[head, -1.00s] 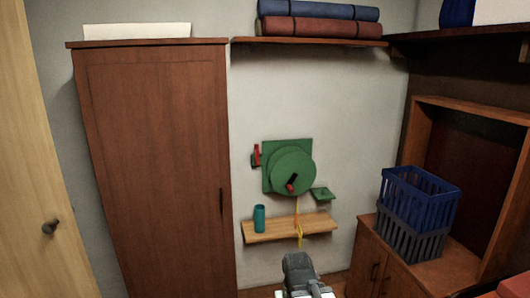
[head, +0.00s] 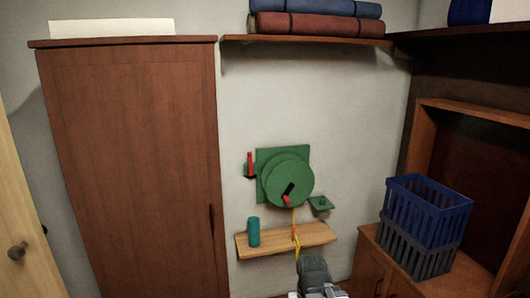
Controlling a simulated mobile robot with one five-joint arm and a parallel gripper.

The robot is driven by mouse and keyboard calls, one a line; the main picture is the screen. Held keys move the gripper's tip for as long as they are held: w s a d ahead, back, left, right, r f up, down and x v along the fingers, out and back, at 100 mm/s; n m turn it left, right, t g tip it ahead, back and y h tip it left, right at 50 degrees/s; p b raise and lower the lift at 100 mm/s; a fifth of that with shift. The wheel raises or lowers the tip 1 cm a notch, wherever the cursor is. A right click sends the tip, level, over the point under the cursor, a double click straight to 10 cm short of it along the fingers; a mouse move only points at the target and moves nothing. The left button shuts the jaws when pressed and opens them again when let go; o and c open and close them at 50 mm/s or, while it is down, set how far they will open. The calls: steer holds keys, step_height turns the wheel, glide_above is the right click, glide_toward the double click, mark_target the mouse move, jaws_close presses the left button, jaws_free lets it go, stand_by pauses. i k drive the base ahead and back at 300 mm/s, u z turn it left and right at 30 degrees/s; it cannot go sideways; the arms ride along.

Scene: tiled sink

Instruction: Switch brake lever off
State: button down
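A green machine with a round disc (head: 287,180) is mounted on the back wall. A small red lever (head: 250,162) stands upright on a dark mount at its left side. Another handle, black with a red end (head: 287,194), sits tilted on the front of the disc. I cannot tell from the picture which of the two is the brake lever. The grey end of my arm (head: 314,272) shows at the bottom centre, below and in front of the machine and apart from it. Its fingers cannot be made out.
A wooden shelf (head: 310,236) under the machine holds a teal cylinder (head: 253,231). A small green bracket (head: 320,204) is right of the disc. A tall brown cabinet (head: 130,160) stands left. Blue and grey crates (head: 428,205) sit on a low cabinet at right. Rolls lie on a high shelf.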

mark_target(250, 154)
steer(key=i, duration=0.7)
steer(key=u, duration=0.55)
steer(key=i, duration=0.45)
steer(key=u, duration=0.5)
